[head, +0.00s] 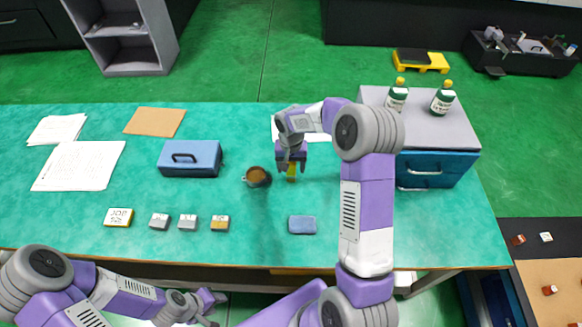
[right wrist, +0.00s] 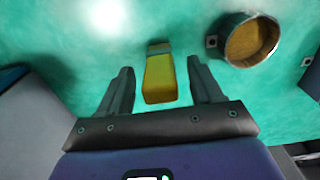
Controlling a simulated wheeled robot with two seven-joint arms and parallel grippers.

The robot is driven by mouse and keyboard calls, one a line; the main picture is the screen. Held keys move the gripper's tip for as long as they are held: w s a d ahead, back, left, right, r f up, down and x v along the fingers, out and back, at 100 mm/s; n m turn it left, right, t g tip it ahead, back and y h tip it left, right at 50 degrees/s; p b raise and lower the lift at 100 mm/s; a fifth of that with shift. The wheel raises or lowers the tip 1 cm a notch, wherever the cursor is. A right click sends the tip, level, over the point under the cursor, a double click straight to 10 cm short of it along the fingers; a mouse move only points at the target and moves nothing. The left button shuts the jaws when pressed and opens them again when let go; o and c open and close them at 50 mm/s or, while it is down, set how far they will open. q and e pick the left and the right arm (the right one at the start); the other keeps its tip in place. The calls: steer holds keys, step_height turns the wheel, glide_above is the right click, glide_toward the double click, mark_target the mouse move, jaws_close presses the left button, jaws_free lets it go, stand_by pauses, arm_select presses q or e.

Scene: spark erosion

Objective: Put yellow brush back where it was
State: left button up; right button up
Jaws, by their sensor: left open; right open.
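The yellow brush (head: 291,173) is on the teal table, just right of the cup and partly hidden under my right gripper (head: 291,166). In the right wrist view the brush (right wrist: 160,80) shows a yellow body with a darker band at its far end. It lies between the two spread fingers of the right gripper (right wrist: 160,68), with a gap on each side. The right gripper is open and empty. My left gripper (head: 216,309) is open and empty, low in the head view near the table's front edge.
A cup with brown contents (head: 257,177) stands close left of the brush. A blue box (head: 190,158), small labelled blocks (head: 188,222) and a blue-grey pad (head: 302,225) lie around. A drawer cabinet (head: 437,168) with two bottles stands right. Papers (head: 80,166) lie left.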

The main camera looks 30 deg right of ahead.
step_height(320, 180, up, 11)
steer(key=shift+f+p, duration=0.1)
steer(key=shift+p, duration=0.75)
